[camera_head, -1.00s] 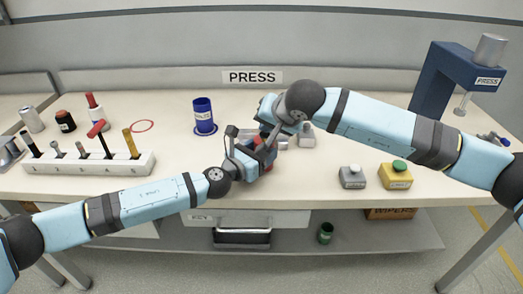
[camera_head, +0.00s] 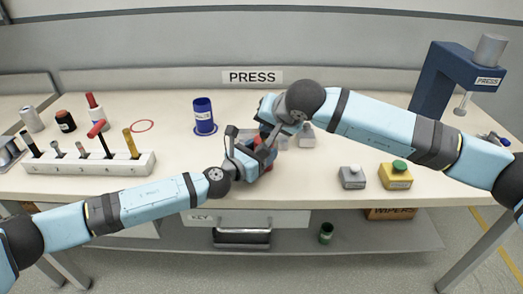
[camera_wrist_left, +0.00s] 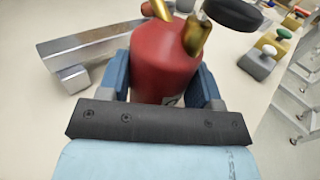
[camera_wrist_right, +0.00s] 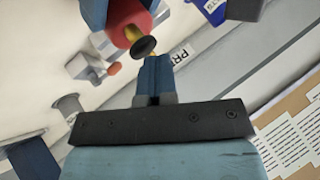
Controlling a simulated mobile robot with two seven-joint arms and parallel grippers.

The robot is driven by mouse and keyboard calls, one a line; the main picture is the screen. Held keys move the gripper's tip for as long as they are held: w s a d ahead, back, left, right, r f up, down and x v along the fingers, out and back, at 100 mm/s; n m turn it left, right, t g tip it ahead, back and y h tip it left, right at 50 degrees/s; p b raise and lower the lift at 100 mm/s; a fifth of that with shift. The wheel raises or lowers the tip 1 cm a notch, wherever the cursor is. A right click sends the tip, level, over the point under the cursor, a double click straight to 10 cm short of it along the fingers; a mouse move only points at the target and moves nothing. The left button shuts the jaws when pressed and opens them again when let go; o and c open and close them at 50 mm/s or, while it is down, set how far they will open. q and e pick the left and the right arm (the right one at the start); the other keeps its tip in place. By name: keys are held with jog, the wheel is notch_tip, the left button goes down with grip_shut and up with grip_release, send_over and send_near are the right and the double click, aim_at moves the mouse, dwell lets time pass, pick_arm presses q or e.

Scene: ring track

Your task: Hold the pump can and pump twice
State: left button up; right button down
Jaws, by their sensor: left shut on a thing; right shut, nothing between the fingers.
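The pump can is a red can (camera_wrist_left: 165,65) with brass fittings and a dark round pump knob (camera_wrist_left: 233,14) in the left wrist view. My left gripper (camera_head: 262,158) is shut around its body, one finger on each side. In the head view the can (camera_head: 266,137) is mostly hidden by my grippers. My right gripper (camera_head: 272,135) is shut and empty, close above and beside the can's top. In the right wrist view its closed fingers (camera_wrist_right: 155,75) point toward the dark knob (camera_wrist_right: 143,47), with a small gap in the picture; contact cannot be told.
A grey button box (camera_head: 352,177) and a yellow box with a green button (camera_head: 396,178) stand to the right. A blue cup (camera_head: 203,117) and a tool block (camera_head: 92,166) stand left. A blue press (camera_head: 452,75) stands at the far right.

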jog(key=shift+f, duration=0.2)
dwell(0.3)
jog(key=shift+f, duration=0.35)
jog(key=shift+r, duration=3.5)
